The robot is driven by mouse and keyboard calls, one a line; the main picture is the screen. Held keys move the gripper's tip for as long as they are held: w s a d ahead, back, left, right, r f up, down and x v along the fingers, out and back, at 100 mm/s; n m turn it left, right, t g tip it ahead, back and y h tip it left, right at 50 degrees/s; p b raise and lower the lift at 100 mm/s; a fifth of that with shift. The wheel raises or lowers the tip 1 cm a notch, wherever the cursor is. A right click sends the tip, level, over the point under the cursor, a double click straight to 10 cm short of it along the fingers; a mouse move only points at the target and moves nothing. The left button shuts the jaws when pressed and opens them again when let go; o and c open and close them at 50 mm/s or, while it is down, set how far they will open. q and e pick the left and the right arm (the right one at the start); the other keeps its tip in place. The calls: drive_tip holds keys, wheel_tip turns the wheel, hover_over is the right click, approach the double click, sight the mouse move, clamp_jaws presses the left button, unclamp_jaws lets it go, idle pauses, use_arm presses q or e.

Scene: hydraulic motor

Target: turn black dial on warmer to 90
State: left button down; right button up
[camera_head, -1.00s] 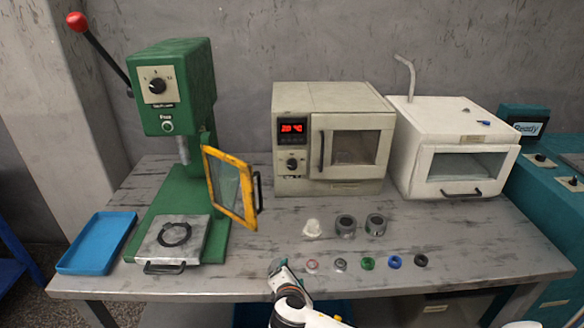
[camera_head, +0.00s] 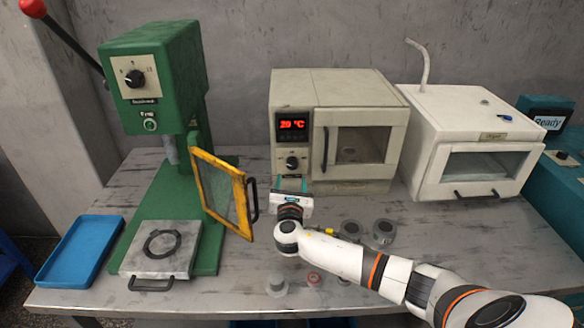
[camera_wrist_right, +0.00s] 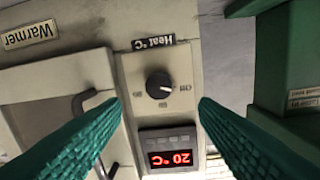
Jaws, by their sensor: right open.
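The warmer (camera_head: 345,85) is a beige box at the back middle of the table. Its black dial (camera_head: 292,163) sits on the front panel below a red display (camera_head: 292,124) reading 20 °C. In the right wrist view, which is upside down, the dial (camera_wrist_right: 159,85) is under the "Heat °C" label with its pale pointer mark toward picture right. My right gripper (camera_head: 291,184) is in front of the panel, just below the dial. Its teal fingers (camera_wrist_right: 160,102) are open, one on each side of the dial in that view, apparently not touching it. My left gripper is not visible.
The green press (camera_head: 165,90) and its open yellow-framed guard (camera_head: 222,190) stand left of my right gripper. The warmer's door handle (camera_wrist_right: 92,125) is near one finger. A white box oven (camera_head: 475,120) is right. My arm hides some small parts on the table.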

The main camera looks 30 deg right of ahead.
sight(292, 166)
drive_tip(key=x, duration=0.6)
drive_tip(key=shift+w+d+f, duration=0.1)
drive_tip(key=shift+w+f, duration=0.05)
drive_tip(key=shift+f, duration=0.1)
drive_tip(key=shift+w+d+r, duration=0.1)
drive_tip(key=shift+w+d, duration=0.25)
drive_tip(key=shift+w, duration=0.15)
drive_tip(key=shift+c, duration=0.2)
drive_tip(key=c, duration=0.9)
drive_tip(key=shift+c, duration=0.2)
